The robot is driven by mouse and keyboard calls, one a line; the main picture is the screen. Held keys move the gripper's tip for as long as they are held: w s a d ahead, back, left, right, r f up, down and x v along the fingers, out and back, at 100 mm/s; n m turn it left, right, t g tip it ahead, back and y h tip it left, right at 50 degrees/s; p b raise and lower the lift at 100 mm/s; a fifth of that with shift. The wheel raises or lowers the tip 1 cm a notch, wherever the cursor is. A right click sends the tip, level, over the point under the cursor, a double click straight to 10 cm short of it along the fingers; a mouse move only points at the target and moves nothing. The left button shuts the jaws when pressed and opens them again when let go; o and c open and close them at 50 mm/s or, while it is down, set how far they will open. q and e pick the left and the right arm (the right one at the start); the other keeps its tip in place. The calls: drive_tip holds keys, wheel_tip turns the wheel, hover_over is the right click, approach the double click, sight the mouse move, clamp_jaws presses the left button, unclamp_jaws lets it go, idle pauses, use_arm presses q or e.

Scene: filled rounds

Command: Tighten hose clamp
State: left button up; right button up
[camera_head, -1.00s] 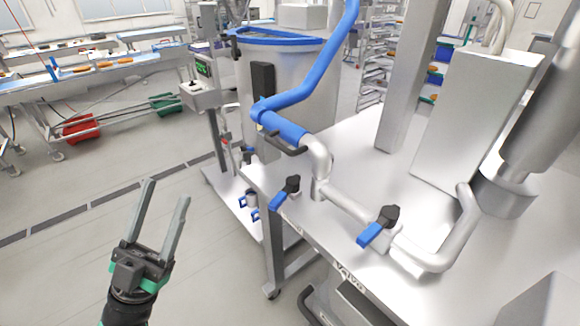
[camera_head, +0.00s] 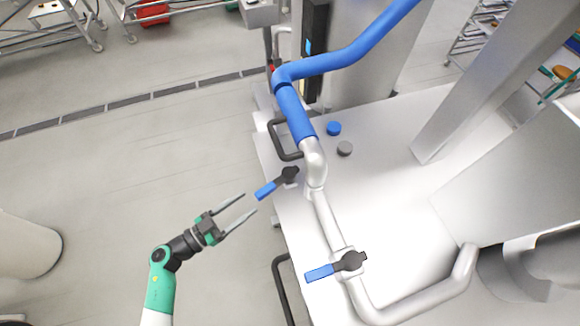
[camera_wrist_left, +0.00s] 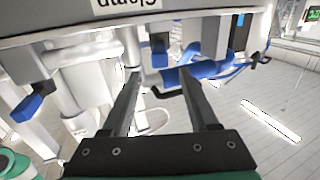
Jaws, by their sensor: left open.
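The blue hose (camera_head: 352,52) comes down from the upper right and bends to a blue sleeve end (camera_head: 296,115) over a metal pipe (camera_head: 322,205). A hose clamp cannot be made out clearly at this joint. My left gripper (camera_head: 249,203) is open and empty beside the table's left edge. Its fingers point right, with the tips just short of the blue handle of the upper valve (camera_head: 268,189). In the left wrist view, blue hose (camera_wrist_left: 208,70) shows beyond my open fingers (camera_wrist_left: 158,78). My right gripper is not in view.
A second blue-handled valve (camera_head: 322,272) sits lower on the pipe. A black handle (camera_head: 279,140) sticks out at the table's left edge. A blue cap (camera_head: 333,128) and a grey cap (camera_head: 344,148) sit on the metal table (camera_head: 392,165).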

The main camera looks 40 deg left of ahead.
sight(274, 183)
use_arm(q)
drive_tip(key=shift+s, duration=0.1)
drive_tip(key=w, duration=0.3)
drive_tip(key=w+d+b, duration=0.1)
drive_tip(key=w, duration=0.3)
drive_tip(key=w+d, duration=0.1)
drive_tip(key=w, duration=0.3)
clamp_jaws()
idle(1.1)
